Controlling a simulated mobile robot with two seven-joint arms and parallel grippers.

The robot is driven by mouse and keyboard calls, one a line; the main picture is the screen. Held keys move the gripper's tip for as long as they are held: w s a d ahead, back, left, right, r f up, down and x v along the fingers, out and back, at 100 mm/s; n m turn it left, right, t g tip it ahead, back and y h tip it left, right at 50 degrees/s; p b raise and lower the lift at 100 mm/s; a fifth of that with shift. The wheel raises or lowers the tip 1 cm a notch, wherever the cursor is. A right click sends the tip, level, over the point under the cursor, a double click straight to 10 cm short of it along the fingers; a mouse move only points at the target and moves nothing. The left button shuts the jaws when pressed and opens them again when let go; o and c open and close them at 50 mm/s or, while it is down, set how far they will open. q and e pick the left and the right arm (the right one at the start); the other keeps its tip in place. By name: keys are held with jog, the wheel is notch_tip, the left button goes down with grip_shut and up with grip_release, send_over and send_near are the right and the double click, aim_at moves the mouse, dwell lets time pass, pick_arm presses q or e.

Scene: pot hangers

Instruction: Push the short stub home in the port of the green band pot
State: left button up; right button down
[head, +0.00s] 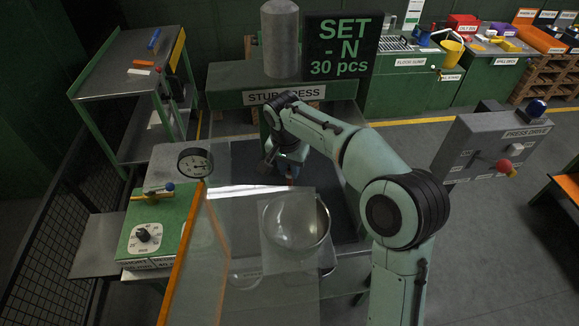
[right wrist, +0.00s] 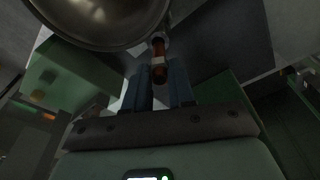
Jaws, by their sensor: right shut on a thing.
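A round metal pot (head: 296,222) stands on a pale square plate on the press bed in the head view. Its curved underside or rim (right wrist: 105,15) fills the top left of the right wrist view; I cannot make out a green band. My right gripper (head: 283,162) is just behind the pot. In the right wrist view its two blue-grey fingers (right wrist: 162,88) are shut on a short copper-brown stub (right wrist: 158,62) with a pale ring. The stub points at the pot's side, close to a small fitting there; whether it is seated is unclear. My left gripper is out of view.
A clear guard with an orange edge (head: 184,262) stands left of the pot. A green control box (head: 155,232) and dial gauge (head: 195,163) are further left. A press drive box (head: 492,147) is at right. The stub press (head: 281,40) rises behind.

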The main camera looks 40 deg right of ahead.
aim_at(289, 170)
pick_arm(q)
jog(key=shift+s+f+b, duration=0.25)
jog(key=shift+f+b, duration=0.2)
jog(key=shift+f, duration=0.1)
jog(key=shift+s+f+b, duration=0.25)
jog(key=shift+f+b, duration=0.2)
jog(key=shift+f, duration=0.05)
pick_arm(e)
jog(key=shift+f, duration=1.65)
jog(key=c, duration=0.9)
grip_release()
jog(key=shift+o, duration=0.2)
pick_arm(q)
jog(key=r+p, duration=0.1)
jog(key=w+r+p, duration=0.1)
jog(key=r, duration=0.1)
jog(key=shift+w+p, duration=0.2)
jog(key=shift+p, duration=0.1)
pick_arm(e)
notch_tip(289, 170, up, 13)
jog(key=s+a, duration=0.1)
jog(key=shift+a+r, duration=0.15)
jog(key=shift+a, duration=0.25)
